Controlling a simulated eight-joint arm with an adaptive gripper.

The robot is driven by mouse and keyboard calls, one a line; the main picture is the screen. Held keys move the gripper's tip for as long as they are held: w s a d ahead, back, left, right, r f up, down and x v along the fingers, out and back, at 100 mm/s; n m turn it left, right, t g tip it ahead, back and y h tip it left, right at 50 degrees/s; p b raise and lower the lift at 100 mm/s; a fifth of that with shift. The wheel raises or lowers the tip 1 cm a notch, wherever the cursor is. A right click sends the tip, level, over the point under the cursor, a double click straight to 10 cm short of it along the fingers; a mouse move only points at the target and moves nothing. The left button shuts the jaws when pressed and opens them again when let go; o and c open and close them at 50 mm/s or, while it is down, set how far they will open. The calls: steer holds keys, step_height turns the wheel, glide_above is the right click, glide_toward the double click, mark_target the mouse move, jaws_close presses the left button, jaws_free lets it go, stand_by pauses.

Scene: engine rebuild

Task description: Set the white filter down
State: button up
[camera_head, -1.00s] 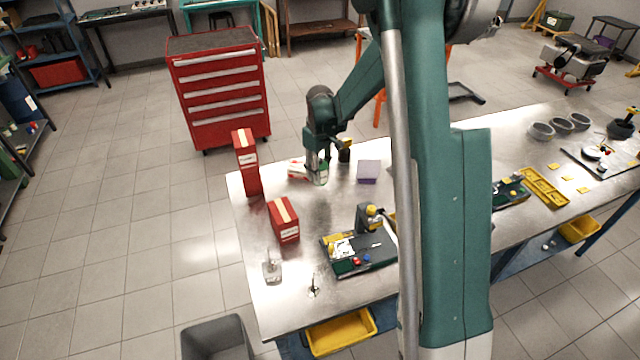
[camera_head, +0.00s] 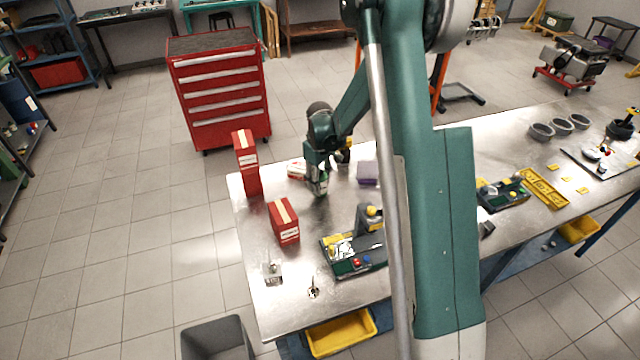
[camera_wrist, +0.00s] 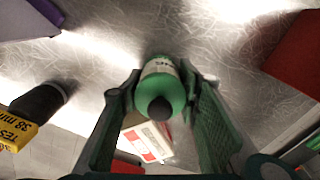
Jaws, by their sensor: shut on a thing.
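My gripper (camera_head: 318,186) is over the near side of a red-and-white box on the metal bench. It is shut on a small cylinder (camera_wrist: 161,88), green with a white band and a dark round knob on the end toward the camera. This cylinder is the only filter-like thing I see in the jaws. In the wrist view the two fingers press it from left and right. In the head view it is small and mostly hidden by the fingers. I cannot tell whether its lower end touches the bench (camera_head: 330,215).
The red-and-white box (camera_head: 297,168) lies close behind my gripper; a purple box (camera_head: 368,172) stands to the right. A tall red box (camera_head: 247,163) and a shorter red box (camera_head: 284,222) stand left. A tool tray (camera_head: 352,262) is nearer. Bare bench lies between.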

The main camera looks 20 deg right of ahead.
steer(key=shift+f, duration=0.2)
steer(key=shift+f, duration=0.2)
steer(key=o, duration=1)
steer(key=shift+c, duration=0.2)
steer(key=shift+r, duration=0.2)
steer(key=shift+r, duration=6)
